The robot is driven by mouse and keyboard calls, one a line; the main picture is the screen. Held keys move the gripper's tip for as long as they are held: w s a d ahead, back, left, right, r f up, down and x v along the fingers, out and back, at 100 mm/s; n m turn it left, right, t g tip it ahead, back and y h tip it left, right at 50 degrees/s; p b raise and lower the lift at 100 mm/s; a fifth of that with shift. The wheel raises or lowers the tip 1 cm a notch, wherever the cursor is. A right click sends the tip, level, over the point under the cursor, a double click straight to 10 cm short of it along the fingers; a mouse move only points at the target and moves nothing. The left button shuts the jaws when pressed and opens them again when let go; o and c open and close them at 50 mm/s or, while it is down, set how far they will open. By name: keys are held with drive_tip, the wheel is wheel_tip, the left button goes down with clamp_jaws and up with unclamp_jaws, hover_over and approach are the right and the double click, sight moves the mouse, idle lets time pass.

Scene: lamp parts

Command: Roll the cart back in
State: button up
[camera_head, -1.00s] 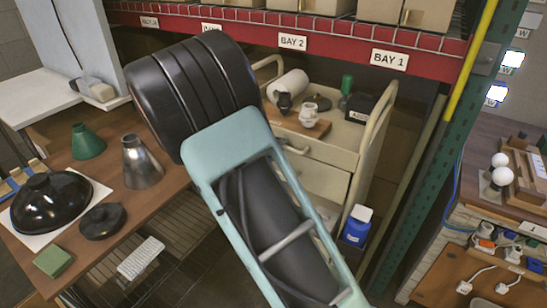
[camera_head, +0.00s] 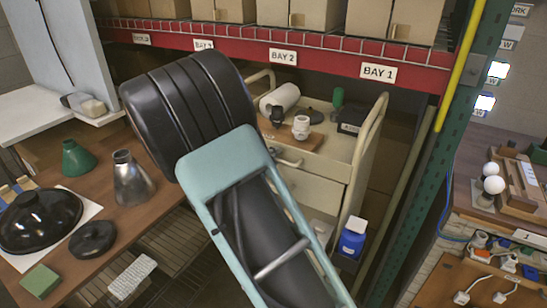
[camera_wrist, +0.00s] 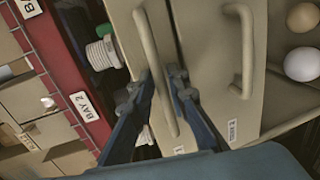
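The cart is a beige trolley (camera_head: 322,178) with drawers and tubular side rails, standing below the BAY 1 and BAY 2 labels. A lamp socket, a white roll and a green bottle stand on its top. In the wrist view, its drawer fronts (camera_wrist: 213,60) fill the middle, turned sideways. My gripper (camera_wrist: 161,80) has its two blue fingers on either side of one long bar handle (camera_wrist: 153,45), with a narrow gap between the tips. I cannot tell whether they press on it. In the head view, my arm hides the gripper and part of the drawer front.
The red rack beam (camera_head: 330,48) crosses above the cart, with a green post (camera_head: 440,150) at right. A wooden table (camera_head: 150,195) with lamp parts is at left. A workbench (camera_head: 470,205) is at right.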

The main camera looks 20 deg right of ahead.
drive_tip(key=v, duration=1.2)
